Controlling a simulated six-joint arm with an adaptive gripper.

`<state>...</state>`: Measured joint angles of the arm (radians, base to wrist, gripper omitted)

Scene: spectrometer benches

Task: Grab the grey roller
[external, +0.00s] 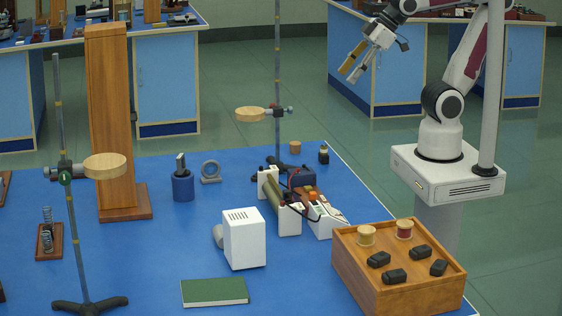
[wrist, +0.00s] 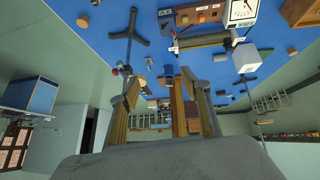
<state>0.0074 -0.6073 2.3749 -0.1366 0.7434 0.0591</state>
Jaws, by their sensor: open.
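My gripper (external: 352,72) is raised at the upper right in the external view, well above and away from the blue bench. Its two fingers are apart with nothing between them; they also show in the wrist view (wrist: 160,82). A dull olive-grey cylinder (external: 271,190) lies between white end blocks near the middle of the bench, and seems to be the roller. In the wrist view a similar long cylinder (wrist: 203,40) lies beyond the fingertips, toward the top. I cannot tell its exact shade. My gripper does not touch it.
A wooden tray (external: 355,283) with spools and black blocks stands at the front right. A white vented box (external: 244,238), a tall wooden column (external: 111,125) and rod stands (external: 278,70) rise from the bench. Red and black devices (external: 303,180) crowd the cylinder's right side.

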